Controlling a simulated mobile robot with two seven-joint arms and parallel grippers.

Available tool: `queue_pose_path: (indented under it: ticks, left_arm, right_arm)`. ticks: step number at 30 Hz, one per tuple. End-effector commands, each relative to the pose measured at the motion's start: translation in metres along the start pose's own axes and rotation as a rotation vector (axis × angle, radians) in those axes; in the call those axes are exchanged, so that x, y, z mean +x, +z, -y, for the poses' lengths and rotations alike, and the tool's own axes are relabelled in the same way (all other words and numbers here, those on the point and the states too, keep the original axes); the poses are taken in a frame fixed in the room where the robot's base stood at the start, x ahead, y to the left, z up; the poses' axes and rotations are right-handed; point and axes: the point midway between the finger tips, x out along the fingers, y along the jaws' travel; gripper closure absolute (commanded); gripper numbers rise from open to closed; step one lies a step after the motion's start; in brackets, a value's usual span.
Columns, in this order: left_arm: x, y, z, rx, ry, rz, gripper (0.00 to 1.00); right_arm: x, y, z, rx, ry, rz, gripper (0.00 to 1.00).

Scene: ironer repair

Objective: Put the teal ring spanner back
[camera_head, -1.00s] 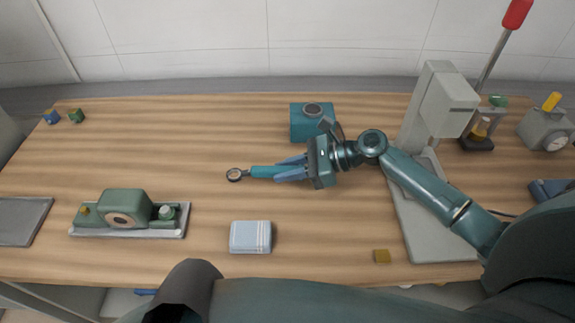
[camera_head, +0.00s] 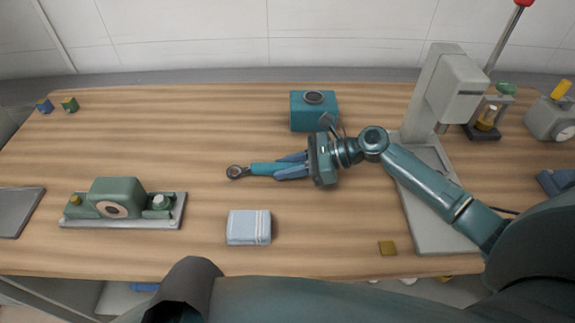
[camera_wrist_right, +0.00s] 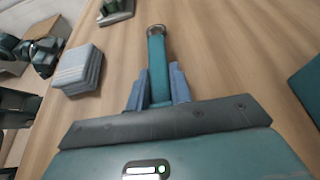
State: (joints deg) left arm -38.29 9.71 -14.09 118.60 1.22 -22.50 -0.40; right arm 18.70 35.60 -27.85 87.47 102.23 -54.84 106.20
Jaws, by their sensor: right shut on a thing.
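The teal ring spanner (camera_head: 262,169) has a teal handle and a dark metal ring end that points left in the head view. My right gripper (camera_head: 280,169) is shut on its handle, with a blue finger on each side. In the right wrist view the spanner (camera_wrist_right: 157,62) points straight out from between the fingers (camera_wrist_right: 158,85), ring end farthest away. The spanner is over the middle of the wooden table; I cannot tell whether it touches the top. Its rear end is hidden by the gripper. My left gripper is not in view.
A teal box (camera_head: 314,112) with a round top opening stands just behind the gripper. A folded light-blue cloth (camera_head: 248,228) lies in front. A green device (camera_head: 122,202) is at left, a grey press (camera_head: 440,100) at right.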

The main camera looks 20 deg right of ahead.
Motion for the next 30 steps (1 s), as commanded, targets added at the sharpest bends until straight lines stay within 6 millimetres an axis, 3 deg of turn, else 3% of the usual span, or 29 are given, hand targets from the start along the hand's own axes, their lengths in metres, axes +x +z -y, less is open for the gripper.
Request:
queue_pose_path:
  ticks: [13, 14, 15, 23, 28, 30]
  left_arm:
    - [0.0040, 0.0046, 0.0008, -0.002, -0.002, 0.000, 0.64]
    - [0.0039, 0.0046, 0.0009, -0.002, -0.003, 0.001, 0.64]
    - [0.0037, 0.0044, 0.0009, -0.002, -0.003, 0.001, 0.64]
    - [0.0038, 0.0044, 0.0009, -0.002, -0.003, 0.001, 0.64]
    - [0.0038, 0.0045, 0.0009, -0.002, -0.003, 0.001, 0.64]
    - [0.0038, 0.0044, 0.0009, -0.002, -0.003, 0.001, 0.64]
  right_arm:
    - [0.0038, -0.0088, 0.0001, 0.001, 0.000, 0.001, 1.00]
    - [0.0038, -0.0088, 0.0002, 0.000, 0.000, 0.001, 0.78]
    - [0.0035, -0.0083, 0.0002, 0.000, 0.000, 0.001, 0.74]
    - [0.0035, -0.0084, 0.0000, 0.000, 0.000, 0.000, 0.53]
    - [0.0035, -0.0090, -0.0002, 0.001, 0.000, -0.001, 0.52]
    - [0.0035, -0.0090, -0.0002, 0.001, 0.000, -0.001, 0.47]
